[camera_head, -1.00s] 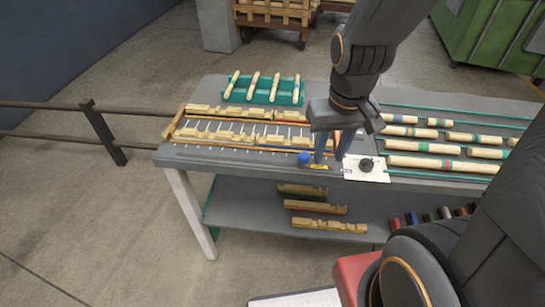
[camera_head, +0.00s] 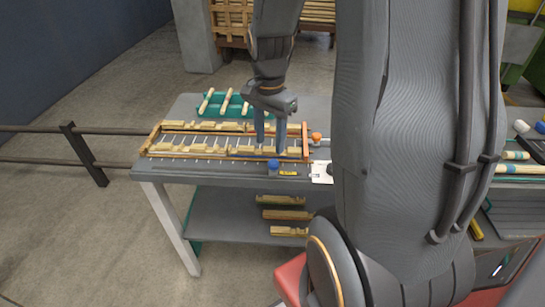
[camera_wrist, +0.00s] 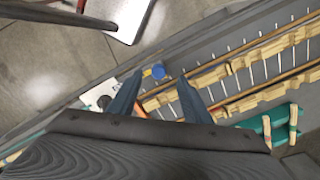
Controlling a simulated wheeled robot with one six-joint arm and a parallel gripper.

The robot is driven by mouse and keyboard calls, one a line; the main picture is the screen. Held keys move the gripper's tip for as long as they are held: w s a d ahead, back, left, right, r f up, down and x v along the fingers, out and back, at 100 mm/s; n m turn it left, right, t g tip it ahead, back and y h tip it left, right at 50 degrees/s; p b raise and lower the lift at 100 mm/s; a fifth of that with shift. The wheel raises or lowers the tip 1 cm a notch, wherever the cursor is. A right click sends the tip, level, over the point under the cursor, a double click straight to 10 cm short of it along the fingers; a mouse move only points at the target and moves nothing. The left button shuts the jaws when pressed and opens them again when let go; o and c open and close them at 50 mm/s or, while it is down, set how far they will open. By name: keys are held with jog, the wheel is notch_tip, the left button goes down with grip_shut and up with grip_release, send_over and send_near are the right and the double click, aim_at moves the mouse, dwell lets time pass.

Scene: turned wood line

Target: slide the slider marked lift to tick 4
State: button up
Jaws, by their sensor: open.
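A blue knob (camera_head: 273,166) stands at the front edge of the workbench, beside a small yellow label (camera_head: 288,172) whose writing is too small to read. I cannot confirm that it is the slider marked lift. A row of tick marks runs along the front edge to its left. My gripper (camera_head: 270,141) is open and empty, pointing down just behind the knob in the head view. In the wrist view the blue knob (camera_wrist: 158,72) shows between the two fingertips (camera_wrist: 160,80), but the height gap is unclear.
An orange-railed rack (camera_head: 306,150) of turned wood pieces lies behind the knob. A white plate (camera_head: 321,173) with a dark knob is to its right. An orange knob (camera_head: 316,137) stands behind that. A green tray (camera_head: 236,104) holds wooden rods. My arm hides the bench's middle right.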

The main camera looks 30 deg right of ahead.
aim_at(273, 162)
jog(key=shift+w+d+f+m, duration=0.2)
jog(key=shift+w+d+m, duration=0.05)
jog(key=shift+d+m, duration=0.55)
jog(key=shift+a+f+p, duration=0.1)
jog(key=shift+f+p, duration=0.7)
jog(key=shift+f, duration=3)
grip_shut()
